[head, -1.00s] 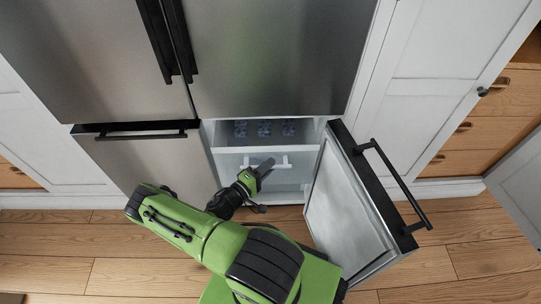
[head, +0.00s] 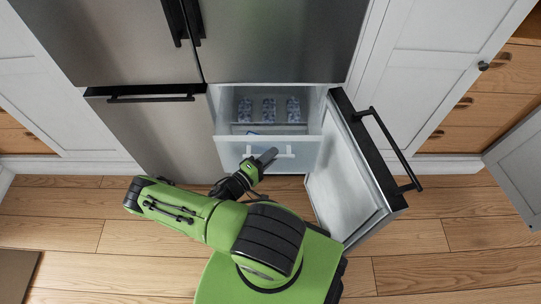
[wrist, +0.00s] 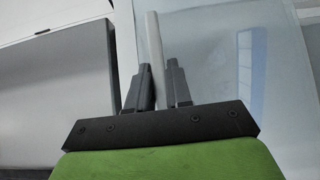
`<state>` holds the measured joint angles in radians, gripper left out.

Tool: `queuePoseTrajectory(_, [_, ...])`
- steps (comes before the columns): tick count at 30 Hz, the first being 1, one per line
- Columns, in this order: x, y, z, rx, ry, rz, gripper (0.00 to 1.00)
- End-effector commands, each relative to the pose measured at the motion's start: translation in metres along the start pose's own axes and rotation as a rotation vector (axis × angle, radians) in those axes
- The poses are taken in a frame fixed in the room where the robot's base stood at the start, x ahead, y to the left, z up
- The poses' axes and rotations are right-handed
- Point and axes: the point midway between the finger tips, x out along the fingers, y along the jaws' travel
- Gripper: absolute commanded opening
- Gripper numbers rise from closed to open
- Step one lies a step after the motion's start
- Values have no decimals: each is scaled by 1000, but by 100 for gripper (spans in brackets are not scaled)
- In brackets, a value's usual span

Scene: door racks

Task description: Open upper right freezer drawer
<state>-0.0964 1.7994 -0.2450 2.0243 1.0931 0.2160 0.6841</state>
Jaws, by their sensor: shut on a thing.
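The upper right freezer drawer (head: 309,156) is pulled partway out of the open lower right compartment, and its inside shows in the head view. Several blue-patterned packs (head: 268,110) lie inside it. Its pale bar handle (head: 287,152) runs across the front panel. My gripper (head: 267,157) is at the left part of this handle. In the wrist view my gripper (wrist: 158,86) has one dark finger on each side of the pale handle bar (wrist: 156,60), shut on it. The translucent drawer front (wrist: 210,60) fills the view behind the fingers.
The lower right freezer door (head: 350,180) stands open to the right of the drawer, its black handle (head: 393,150) facing outward. The lower left door (head: 150,135) is shut. Wood floor (head: 420,245) is free in front of the fridge.

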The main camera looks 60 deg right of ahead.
Motion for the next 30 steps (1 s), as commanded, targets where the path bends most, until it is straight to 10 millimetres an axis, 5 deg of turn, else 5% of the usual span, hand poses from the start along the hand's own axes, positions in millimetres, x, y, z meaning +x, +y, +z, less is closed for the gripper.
queuePoseTrajectory(2, [0,-1,0,0,0,-2,0])
queuePoseTrajectory(3, [0,-1,0,0,0,-2,26])
queuePoseTrajectory(6, [0,-1,0,0,0,-2,40])
queuePoseTrajectory(17, [-10,0,-1,1,3,-2,40])
queuePoseTrajectory(30, [-126,0,-1,4,6,-4,40])
